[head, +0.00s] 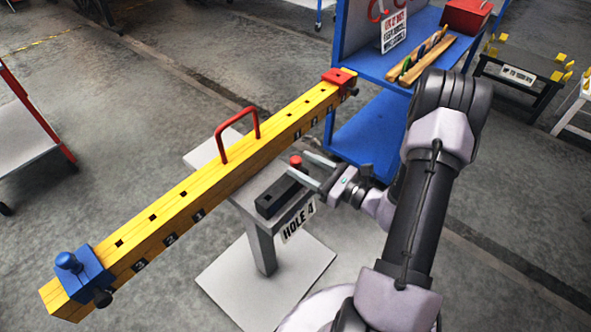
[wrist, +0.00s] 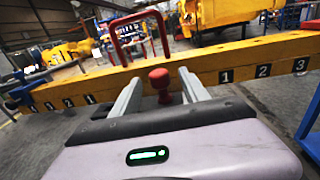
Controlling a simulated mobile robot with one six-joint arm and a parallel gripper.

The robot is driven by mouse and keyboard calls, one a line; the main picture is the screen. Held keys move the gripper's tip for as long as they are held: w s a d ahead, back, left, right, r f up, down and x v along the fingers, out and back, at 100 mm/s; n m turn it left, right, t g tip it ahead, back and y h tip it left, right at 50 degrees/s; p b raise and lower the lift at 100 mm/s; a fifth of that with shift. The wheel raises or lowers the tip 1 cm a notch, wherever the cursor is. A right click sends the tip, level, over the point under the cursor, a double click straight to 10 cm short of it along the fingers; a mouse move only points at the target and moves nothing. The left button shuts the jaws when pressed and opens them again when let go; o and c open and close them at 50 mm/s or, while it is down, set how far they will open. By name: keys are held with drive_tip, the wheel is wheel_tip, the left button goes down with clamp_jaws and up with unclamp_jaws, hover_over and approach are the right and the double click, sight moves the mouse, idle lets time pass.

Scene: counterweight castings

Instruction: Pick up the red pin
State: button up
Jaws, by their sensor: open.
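The red pin (head: 295,161) has a round knob head and stands upright at the dark block (head: 276,196) on the small grey stand. In the wrist view the red pin (wrist: 160,78) shows between my two fingers, with a gap on each side. My gripper (head: 297,164) is open, reaching in from the right with its fingertips by the pin head. It also shows in the wrist view (wrist: 159,76). The pin's lower end is hidden. The yellow numbered beam (head: 180,196) with a row of holes lies just behind the block.
A red handle (head: 222,138) rises from the beam. A blue slider with a knob (head: 75,268) sits at its left end, a red block (head: 339,76) at its right. A "HOLE 4" sign (head: 298,221) hangs on the stand. A blue shelf (head: 372,138) stands behind right.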

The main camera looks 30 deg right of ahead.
drive_tip(key=b+x, duration=0.2)
drive_tip(key=x, duration=0.4)
clamp_jaws()
